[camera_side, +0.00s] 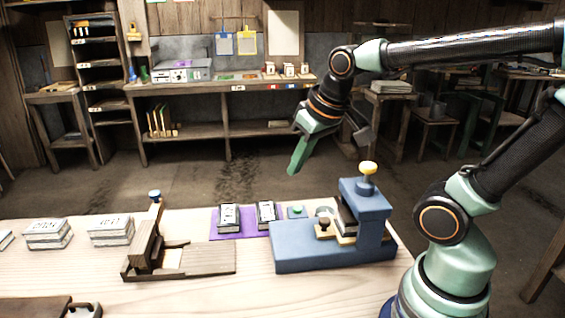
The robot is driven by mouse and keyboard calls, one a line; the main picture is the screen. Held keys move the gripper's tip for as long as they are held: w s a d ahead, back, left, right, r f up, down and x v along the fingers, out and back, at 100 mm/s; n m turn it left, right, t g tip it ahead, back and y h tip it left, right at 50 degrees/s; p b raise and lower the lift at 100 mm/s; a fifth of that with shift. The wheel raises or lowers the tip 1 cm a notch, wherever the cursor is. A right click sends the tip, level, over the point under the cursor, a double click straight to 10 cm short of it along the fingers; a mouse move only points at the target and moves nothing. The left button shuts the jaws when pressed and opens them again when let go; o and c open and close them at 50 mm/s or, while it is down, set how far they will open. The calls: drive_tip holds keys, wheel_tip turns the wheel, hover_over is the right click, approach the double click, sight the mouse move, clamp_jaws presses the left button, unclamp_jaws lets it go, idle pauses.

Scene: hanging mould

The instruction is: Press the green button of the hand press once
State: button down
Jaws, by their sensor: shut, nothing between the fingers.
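A small green button (297,210) on a low blue-grey plate shows just behind the left part of the press. My gripper (293,172) is shut and empty. It points down in the air, above the green button in the picture and apart from it and the press. Its exact distance in depth is hard to tell.
A purple mat (225,235) with two small dark-and-white blocks lies left of the button. A wooden fixture (200,262) stands in front of it, left of the press. Stacks of grey-white slabs (47,234) are at the table's left. The air around my gripper is clear.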

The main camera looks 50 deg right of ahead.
drive_tip(key=w+d+f+m+g, duration=0.2)
drive_tip(key=w+d+m, duration=0.2)
drive_tip(key=d, duration=0.2)
drive_tip(key=m+g, duration=0.1)
drive_tip(key=m, duration=0.2)
hover_over(298, 208)
drive_tip(key=s+a, duration=0.1)
drive_tip(key=s, duration=0.1)
wheel_tip(298, 208, down, 5)
drive_tip(key=shift+a+r, duration=0.15)
drive_tip(key=shift+a, duration=0.05)
drive_tip(key=f, duration=0.4)
drive_tip(key=w+f, duration=0.1)
drive_tip(key=f, duration=0.4)
drive_tip(key=d+f, duration=0.1)
drive_tip(key=f, duration=0.3)
drive_tip(key=shift+w+d+f, duration=0.1)
drive_tip(key=shift+w+f, duration=0.25)
drive_tip(key=shift+f, duration=0.05)
